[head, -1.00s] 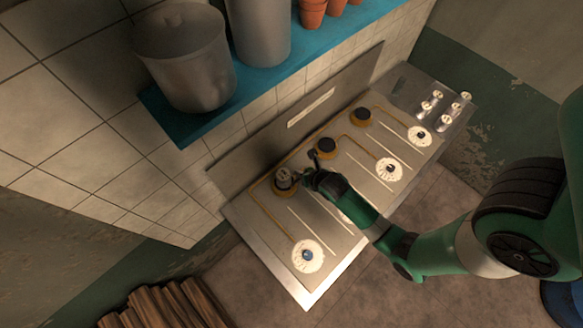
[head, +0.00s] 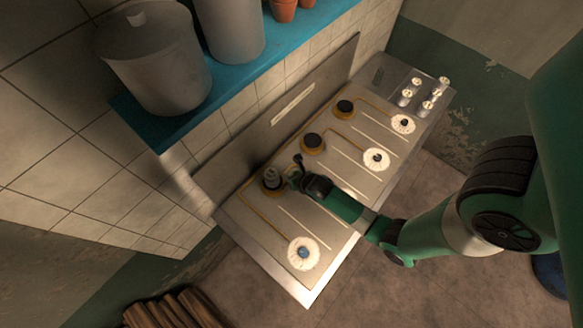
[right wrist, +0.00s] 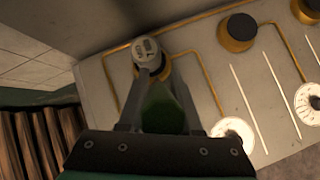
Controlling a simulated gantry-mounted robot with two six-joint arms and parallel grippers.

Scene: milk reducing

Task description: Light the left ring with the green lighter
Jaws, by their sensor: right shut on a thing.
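The left ring (head: 264,186) is a brass-coloured ring at the left end of the back row on the metal stove (head: 313,282). My right gripper (head: 293,176) is just right of this ring. In the right wrist view its fingers close in around a dark green body, which looks like the green lighter (right wrist: 165,108). The fingertips partly cover the ring's front edge; whether they touch it I cannot tell. No flame shows. My left gripper is out of view.
Two dark-capped rings (head: 313,142) stand farther right. White discs (head: 304,253) line the stove's front edge. Small metal pieces (head: 425,97) stand at its right end. A blue shelf (head: 165,134) with grey pots (head: 153,60) overhangs behind. Logs (head: 172,312) lie below left.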

